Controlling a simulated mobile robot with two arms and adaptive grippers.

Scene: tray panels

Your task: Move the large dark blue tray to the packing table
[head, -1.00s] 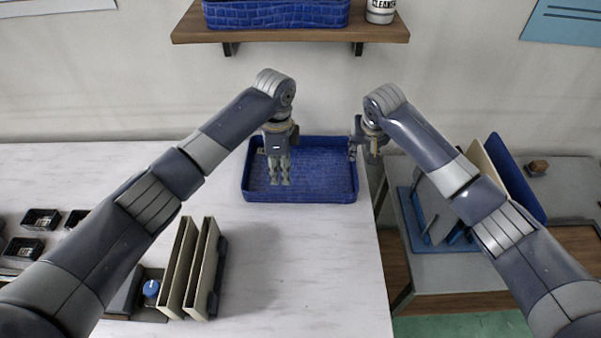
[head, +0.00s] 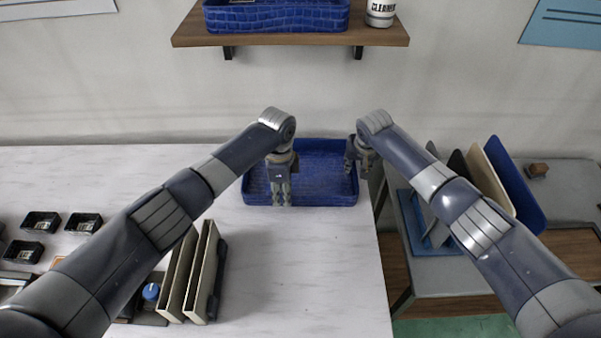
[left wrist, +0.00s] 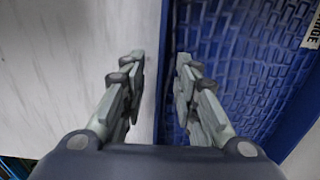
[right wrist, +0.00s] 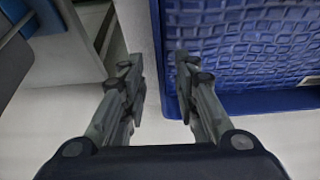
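The large dark blue tray (head: 325,172), with a woven-look surface, lies flat on the white marbled tabletop (head: 300,265). My left gripper (head: 281,200) is at the tray's near wall, left of centre. In the left wrist view its open fingers (left wrist: 160,85) stand either side of the tray's rim (left wrist: 166,60), one over the tabletop and one over the tray. My right gripper (head: 356,168) is at the tray's right wall. Its open fingers (right wrist: 158,80) have the tray's edge (right wrist: 158,30) between them; contact cannot be told. Which surface is the packing table cannot be told.
Another blue tray (head: 275,17) and a cleaner bottle (head: 380,12) stand on the wall shelf (head: 290,40). Upright panels (head: 191,270) and small black bins (head: 40,222) are at left. A grey table (head: 565,195) at right holds a rack of panels (head: 515,178). The white tabletop's front middle is clear.

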